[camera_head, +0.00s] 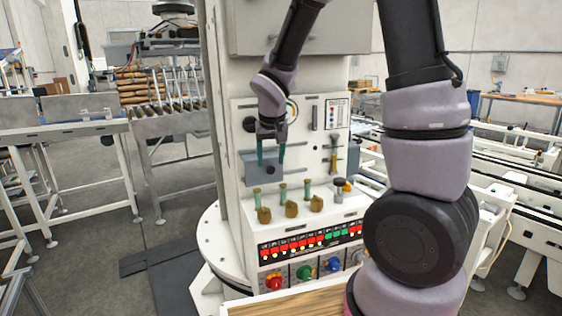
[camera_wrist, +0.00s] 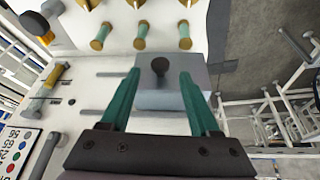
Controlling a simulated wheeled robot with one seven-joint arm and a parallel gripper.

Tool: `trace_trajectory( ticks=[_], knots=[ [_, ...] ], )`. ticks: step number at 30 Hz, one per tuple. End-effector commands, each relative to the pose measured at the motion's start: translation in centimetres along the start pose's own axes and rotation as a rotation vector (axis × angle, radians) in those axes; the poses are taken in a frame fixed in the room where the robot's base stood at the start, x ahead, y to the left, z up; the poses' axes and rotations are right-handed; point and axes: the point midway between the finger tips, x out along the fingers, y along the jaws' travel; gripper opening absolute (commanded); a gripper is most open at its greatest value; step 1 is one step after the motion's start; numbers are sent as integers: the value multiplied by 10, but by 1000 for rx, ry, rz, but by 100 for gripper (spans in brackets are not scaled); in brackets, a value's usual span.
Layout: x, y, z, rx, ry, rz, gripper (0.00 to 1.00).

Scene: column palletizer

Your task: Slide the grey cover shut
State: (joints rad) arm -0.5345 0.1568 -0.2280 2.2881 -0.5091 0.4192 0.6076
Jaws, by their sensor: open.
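The grey cover (camera_head: 247,172) is a box-like plate with a dark round knob (camera_head: 270,169), on the front of the white machine column. In the wrist view the cover (camera_wrist: 172,98) shows with its knob (camera_wrist: 160,67) near the top middle. My gripper (camera_head: 271,163) is open in front of the cover. In the wrist view its teal fingers (camera_wrist: 161,74) stand on either side of the knob with gaps. I cannot tell whether the fingertips reach as deep as the knob. What lies behind the cover is hidden.
Thin slots (camera_wrist: 110,74) run beside the cover in the wrist view. Several brass-and-green handles (camera_head: 284,198) stand on the ledge below. A lever with a yellow part (camera_head: 333,155) is to the right. Below are a lit button strip (camera_head: 310,240) and coloured knobs (camera_head: 304,271).

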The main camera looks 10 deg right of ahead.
Motion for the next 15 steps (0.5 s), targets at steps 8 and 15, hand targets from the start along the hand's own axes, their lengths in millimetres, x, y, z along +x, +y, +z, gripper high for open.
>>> trace_trajectory(
  ticks=[8,15],
  knots=[
    [-58,2,-1,5,7,-3,62],
    [-82,2,-1,15,4,-4,62]
  ],
)
